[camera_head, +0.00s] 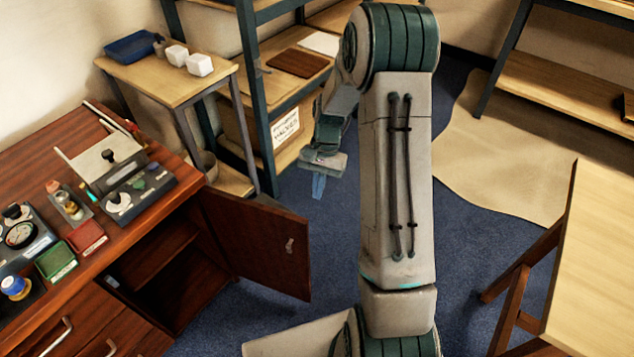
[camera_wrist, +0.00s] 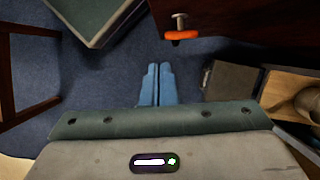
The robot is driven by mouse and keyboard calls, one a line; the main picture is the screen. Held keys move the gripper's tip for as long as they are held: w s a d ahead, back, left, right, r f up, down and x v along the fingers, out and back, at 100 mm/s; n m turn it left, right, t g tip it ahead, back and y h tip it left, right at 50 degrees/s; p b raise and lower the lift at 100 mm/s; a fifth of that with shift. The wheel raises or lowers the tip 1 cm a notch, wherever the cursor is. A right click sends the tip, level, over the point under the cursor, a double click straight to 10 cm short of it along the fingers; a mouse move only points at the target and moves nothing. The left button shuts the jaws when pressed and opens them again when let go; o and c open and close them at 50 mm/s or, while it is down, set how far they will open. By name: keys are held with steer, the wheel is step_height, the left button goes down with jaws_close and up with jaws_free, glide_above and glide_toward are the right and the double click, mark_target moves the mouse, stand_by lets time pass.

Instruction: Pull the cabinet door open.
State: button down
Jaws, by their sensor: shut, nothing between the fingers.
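The dark red-brown cabinet door (camera_head: 258,243) stands swung wide open at the right side of the wooden cabinet, showing the shelf (camera_head: 160,252) inside. A dark brown panel (camera_wrist: 240,22), probably the door, is at the top right there. An orange piece with a metal stem (camera_wrist: 181,34) shows ahead of the fingers; I cannot tell what it is.
The cabinet top (camera_head: 30,165) holds instruments and small trays. A side table (camera_head: 165,82) with a blue tray (camera_head: 132,46) and a metal shelf rack (camera_head: 247,70) stand behind. A light wooden table (camera_head: 600,265) is at right.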

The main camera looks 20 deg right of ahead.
steer(key=s+a+f+b, duration=0.1)
steer(key=s+a+f, duration=0.3)
steer(key=s+f, duration=0.1)
steer(key=shift+f, duration=0.2)
stand_by(0.3)
